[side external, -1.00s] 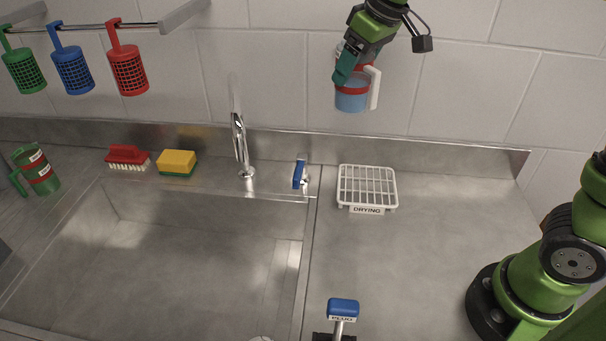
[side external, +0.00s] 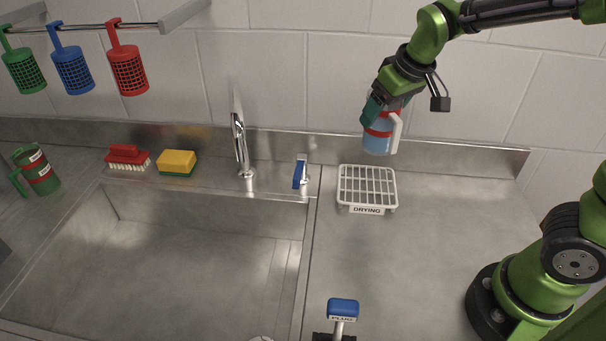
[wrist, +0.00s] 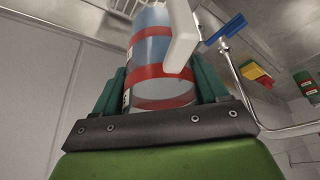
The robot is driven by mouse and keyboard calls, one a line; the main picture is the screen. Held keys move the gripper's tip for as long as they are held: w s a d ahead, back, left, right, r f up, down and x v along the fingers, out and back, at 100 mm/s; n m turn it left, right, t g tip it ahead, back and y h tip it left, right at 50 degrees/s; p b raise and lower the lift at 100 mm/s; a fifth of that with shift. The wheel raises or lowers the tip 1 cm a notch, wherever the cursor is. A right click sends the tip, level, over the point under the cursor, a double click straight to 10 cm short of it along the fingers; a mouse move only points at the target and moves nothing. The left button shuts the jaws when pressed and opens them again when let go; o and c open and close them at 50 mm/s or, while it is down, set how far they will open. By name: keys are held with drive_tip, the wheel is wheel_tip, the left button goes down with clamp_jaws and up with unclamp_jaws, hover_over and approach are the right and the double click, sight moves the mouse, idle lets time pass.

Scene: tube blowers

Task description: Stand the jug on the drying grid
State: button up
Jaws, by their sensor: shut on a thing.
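The jug (side external: 377,142) is light blue with red bands and a white handle. My gripper (side external: 376,112) is shut on it and holds it upright in the air, in front of the back wall. In the side view it appears just above the back right of the drying grid. In the wrist view the jug (wrist: 160,67) sits between the two teal fingers (wrist: 160,92), with its handle toward the upper right. The white drying grid (side external: 367,211), labelled DRYING, lies empty on the steel counter. Part of it shows at the top of the wrist view (wrist: 119,6).
A blue-handled tap lever (side external: 299,175) and a chrome faucet (side external: 241,150) stand left of the grid. The sink (side external: 190,270) is empty. A blue PLUG handle (side external: 343,306) rises at the front. A green jug (side external: 36,170) stands far left. The counter right of the grid is clear.

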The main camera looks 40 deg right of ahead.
sight(376, 141)
drive_tip(key=s+f+m+g+h, duration=0.2)
drive_tip(key=s+f+m+g, duration=0.15)
drive_tip(key=s+m, duration=0.55)
drive_tip(key=s+f+m+g+h, duration=0.25)
drive_tip(key=s+f+m, duration=0.2)
drive_tip(key=m, duration=0.85)
drive_tip(key=shift+y, duration=0.25)
drive_tip(key=w, duration=1.4)
drive_tip(key=shift+w+d+f, duration=0.25)
drive_tip(key=shift+w+d, duration=0.05)
drive_tip(key=shift+d, duration=0.05)
drive_tip(key=shift+w+f, duration=0.2)
drive_tip(key=shift+f, duration=0.7)
drive_tip(key=shift+w+f, duration=0.15)
drive_tip(key=shift+f, duration=0.75)
drive_tip(key=o, duration=1.3)
drive_tip(key=shift+f, duration=0.1)
